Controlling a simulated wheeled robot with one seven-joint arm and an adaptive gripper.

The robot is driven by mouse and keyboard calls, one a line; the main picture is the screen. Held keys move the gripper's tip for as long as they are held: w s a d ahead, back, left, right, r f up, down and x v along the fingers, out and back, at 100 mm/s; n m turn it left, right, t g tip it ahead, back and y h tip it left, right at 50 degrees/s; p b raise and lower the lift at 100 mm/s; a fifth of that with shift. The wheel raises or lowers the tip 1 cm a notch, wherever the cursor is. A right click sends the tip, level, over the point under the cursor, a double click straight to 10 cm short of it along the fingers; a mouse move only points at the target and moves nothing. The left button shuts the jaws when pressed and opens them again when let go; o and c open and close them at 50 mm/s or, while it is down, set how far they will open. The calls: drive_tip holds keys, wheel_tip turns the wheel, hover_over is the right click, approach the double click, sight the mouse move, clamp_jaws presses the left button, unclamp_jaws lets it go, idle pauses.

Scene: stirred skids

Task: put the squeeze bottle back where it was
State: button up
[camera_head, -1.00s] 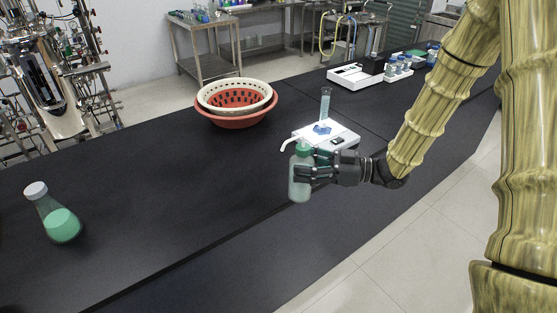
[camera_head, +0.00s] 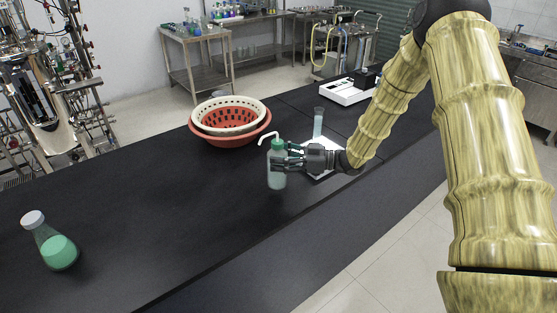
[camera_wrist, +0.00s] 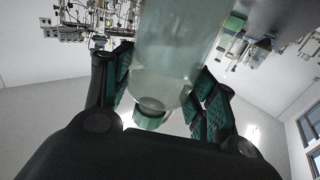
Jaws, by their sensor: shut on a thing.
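The squeeze bottle (camera_head: 277,179) is pale and translucent, with a green cap and a white bent nozzle pointing left in the head view. My gripper (camera_head: 287,160) comes from the right and is shut around its upper body. The bottle is upright or nearly so, over the black bench; I cannot tell its exact height above the top. In the wrist view the bottle (camera_wrist: 172,45) fills the space between my gripper's two green-padded fingers (camera_wrist: 160,95). No marked spot for the bottle shows.
The black bench (camera_head: 130,215) is mostly clear at left and centre. A cream basket in a red one (camera_head: 232,140) sits behind. A white device (camera_head: 325,150), partly hidden by my gripper, and a cylinder (camera_head: 318,122) stand close behind it.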

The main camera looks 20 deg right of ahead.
drive_tip(key=shift+w+f+p, duration=0.1)
drive_tip(key=shift+w+p, duration=0.25)
drive_tip(key=shift+w, duration=0.35)
drive_tip(key=shift+f+p, duration=0.7)
drive_tip(key=shift+f, duration=0.95)
drive_tip(key=shift+f, duration=0.2)
drive_tip(key=o, duration=1.3)
drive_tip(key=shift+r, duration=0.25)
drive_tip(key=b+v, duration=0.3)
drive_tip(key=v, duration=0.9)
drive_tip(key=shift+b, duration=0.4)
